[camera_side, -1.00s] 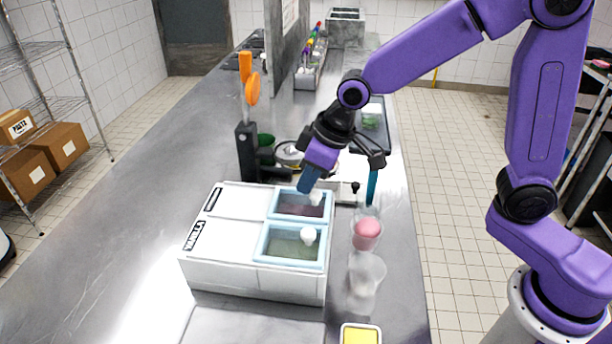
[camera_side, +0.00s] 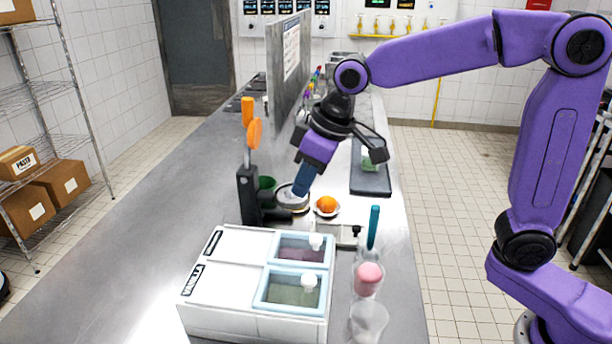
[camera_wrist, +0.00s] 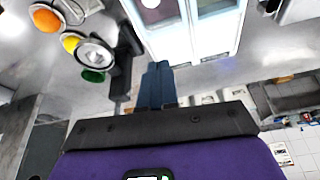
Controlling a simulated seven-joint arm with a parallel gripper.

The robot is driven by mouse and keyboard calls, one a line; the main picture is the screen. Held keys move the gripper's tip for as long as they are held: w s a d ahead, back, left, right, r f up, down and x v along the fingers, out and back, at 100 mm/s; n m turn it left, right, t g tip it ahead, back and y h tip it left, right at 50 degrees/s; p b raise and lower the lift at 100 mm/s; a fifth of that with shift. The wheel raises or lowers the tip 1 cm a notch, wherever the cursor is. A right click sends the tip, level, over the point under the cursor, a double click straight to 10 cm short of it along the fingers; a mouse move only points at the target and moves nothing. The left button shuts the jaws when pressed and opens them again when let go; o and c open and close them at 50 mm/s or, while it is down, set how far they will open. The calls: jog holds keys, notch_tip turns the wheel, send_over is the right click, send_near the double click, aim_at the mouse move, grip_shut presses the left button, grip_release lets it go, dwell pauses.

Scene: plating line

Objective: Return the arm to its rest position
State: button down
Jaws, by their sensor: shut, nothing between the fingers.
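My purple arm holds my gripper (camera_side: 301,186) above the steel counter, with the fingers pointing down. The blue fingers are closed together and nothing is between them. In the wrist view the shut fingers (camera_wrist: 158,84) show at the centre. In the side view my gripper appears over the area behind the white two-lid tub box (camera_side: 228,290), near a small dish with an orange (camera_side: 327,204). It appears clear of everything around it.
A glass with a pink scoop (camera_side: 368,280) and a teal-handled tool (camera_side: 373,228) stand right of the box. A dark tray (camera_side: 371,180) lies further back. The counter's left side is clear.

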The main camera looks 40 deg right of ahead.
jog(key=s+d+f+n+g, duration=0.1)
jog(key=s+d+f, duration=0.2)
jog(key=s+d, duration=0.2)
jog(key=s+d+f+n+g+h, duration=0.1)
jog(key=s+d, duration=0.4)
jog(key=s, duration=0.7)
jog(key=s+d+f+n+g+h, duration=0.1)
jog(key=s+d+f+n, duration=0.2)
jog(key=s, duration=0.6)
jog(key=shift+s+d+f, duration=0.25)
jog(key=shift+d+f, duration=0.65)
jog(key=shift+d, duration=0.2)
